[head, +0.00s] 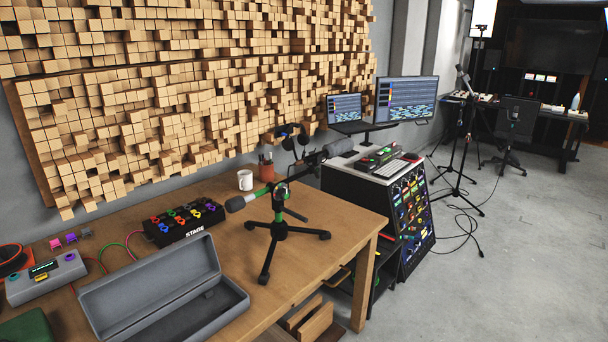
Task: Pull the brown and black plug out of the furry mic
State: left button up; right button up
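A mic stand (279,228) with black tripod legs and a tilted boom stands on the wooden table. A dark grey, fuzzy-looking cylinder (338,148) is at the boom's upper right end and looks like the furry mic. A grey rounded piece (235,204) is at the lower left end. Green parts show along the boom near the clamp. I cannot make out the brown and black plug at this size. Neither of my grippers is in view.
An open grey case (160,295) lies at the table's front. A black stage box (184,223), a white mug (245,180) and a pen cup (266,168) stand behind. A rack (405,215) with a laptop (347,112) stands right. The table's right side (345,225) is clear.

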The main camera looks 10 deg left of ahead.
aim_at(305, 161)
jog(key=i+l+u, duration=0.1)
jog(key=i+u, duration=0.25)
jog(key=i, duration=0.15)
jog(key=i+u, duration=0.1)
jog(key=u, duration=0.3)
jog(key=l+u, duration=0.15)
jog(key=u, duration=0.25)
jog(key=i+l+u, duration=0.15)
jog(key=u, duration=0.25)
jog(key=l+u, duration=0.15)
jog(key=u, duration=0.25)
jog(key=i+l+u, duration=0.25)
jog(key=l, duration=0.7)
jog(key=l+u, duration=0.25)
jog(key=l, duration=0.7)
